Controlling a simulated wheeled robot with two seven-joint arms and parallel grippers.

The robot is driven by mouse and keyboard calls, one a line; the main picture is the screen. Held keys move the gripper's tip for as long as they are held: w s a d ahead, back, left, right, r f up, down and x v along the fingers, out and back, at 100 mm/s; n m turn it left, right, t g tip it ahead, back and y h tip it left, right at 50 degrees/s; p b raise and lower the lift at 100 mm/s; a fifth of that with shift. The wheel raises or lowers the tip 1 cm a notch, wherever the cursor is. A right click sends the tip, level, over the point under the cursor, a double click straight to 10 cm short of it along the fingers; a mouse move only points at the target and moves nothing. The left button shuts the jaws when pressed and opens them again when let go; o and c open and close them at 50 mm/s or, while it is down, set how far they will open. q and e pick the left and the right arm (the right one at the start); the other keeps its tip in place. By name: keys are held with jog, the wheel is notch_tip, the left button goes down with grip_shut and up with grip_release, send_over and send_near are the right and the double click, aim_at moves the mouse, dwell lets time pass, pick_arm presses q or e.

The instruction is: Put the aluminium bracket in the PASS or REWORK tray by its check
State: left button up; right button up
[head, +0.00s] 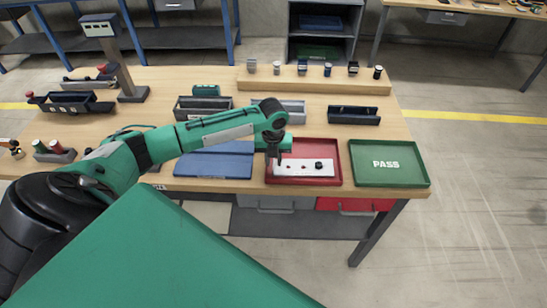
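The aluminium bracket (292,174) is a pale flat plate with several dark spots or holes and a larger dark round feature at its right. It is over or in the red tray (330,146); I cannot tell whether it rests on the floor. No label shows on the red tray. The green tray (389,179) to its right is marked PASS and is empty. My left gripper (274,161) points down at the bracket's left end. Its fingers are too small to tell whether they grip it. My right gripper is not in view.
A blue mat or tray (213,163) lies left of the red tray. Dark bins (353,115) stand behind the trays, and a wooden riser (314,85) with several small parts is at the back. A post with a display (99,29) stands back left.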

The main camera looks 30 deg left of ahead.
pick_arm(q)
jog(key=shift+w+r, duration=0.1)
jog(key=shift+r, duration=0.5)
notch_tip(320, 180, up, 12)
jog(key=b, duration=0.2)
dwell(0.3)
